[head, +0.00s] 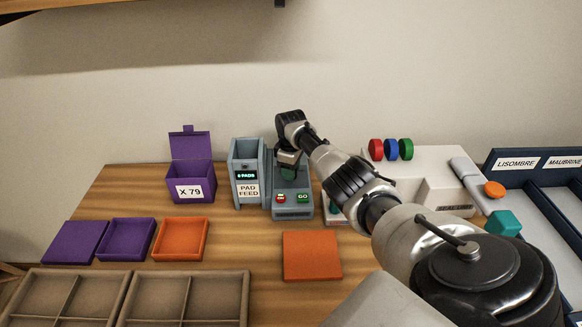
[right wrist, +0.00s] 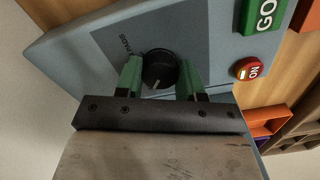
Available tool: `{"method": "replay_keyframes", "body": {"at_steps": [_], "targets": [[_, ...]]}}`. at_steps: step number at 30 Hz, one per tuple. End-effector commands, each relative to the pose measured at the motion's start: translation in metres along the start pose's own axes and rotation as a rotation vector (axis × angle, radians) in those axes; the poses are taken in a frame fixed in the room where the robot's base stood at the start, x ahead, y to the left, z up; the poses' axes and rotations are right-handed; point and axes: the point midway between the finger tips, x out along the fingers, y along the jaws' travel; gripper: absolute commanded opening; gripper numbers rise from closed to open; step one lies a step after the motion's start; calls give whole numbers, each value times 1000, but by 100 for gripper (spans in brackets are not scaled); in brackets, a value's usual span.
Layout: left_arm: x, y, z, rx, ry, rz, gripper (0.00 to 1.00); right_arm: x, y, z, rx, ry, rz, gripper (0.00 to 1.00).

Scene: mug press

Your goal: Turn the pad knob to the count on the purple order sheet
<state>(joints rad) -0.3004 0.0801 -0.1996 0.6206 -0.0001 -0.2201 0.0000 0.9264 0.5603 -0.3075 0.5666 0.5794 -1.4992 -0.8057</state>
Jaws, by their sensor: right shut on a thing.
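The pad feed machine (head: 249,190) is grey-blue, with a lit display (head: 246,176) whose text ends in "PADS"; I cannot read its digit surely. The black pad knob (right wrist: 159,68) has a pale pointer line and shows on the panel in the right wrist view; in the head view my gripper hides it. My right gripper (right wrist: 163,82) is shut on the knob with its green fingers on either side. It also shows over the panel in the head view (head: 288,173). I cannot make out a purple order sheet with a count. My left gripper is out of view.
A red button (head: 280,198) and a green GO button (head: 303,197) sit just in front of the knob. A purple box (head: 190,172) marked "X 79" stands left of the machine. A white sealing machine (head: 430,165) stands right. Trays lie in front.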

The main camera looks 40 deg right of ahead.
Motion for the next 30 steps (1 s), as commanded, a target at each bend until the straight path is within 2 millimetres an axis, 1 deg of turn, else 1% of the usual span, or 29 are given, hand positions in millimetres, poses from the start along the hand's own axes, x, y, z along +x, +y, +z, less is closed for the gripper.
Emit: {"method": "replay_keyframes", "body": {"at_steps": [11, 12, 16, 17, 26, 29, 30], "targets": [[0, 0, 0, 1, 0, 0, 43, -2, 1, -1, -6, 5, 3, 14], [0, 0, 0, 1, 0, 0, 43, -2, 1, -1, -6, 5, 3, 41], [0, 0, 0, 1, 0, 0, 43, -2, 1, -1, -5, 4, 2, 61], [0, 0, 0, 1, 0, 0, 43, -2, 1, -1, -5, 3, 2, 64], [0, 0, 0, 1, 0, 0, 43, -3, 0, 0, -4, 2, 1, 64], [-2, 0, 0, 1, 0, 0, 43, -12, 1, -1, -5, 3, 2, 64], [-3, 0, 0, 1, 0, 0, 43, -18, 1, -1, -6, 4, 3, 64]]}}
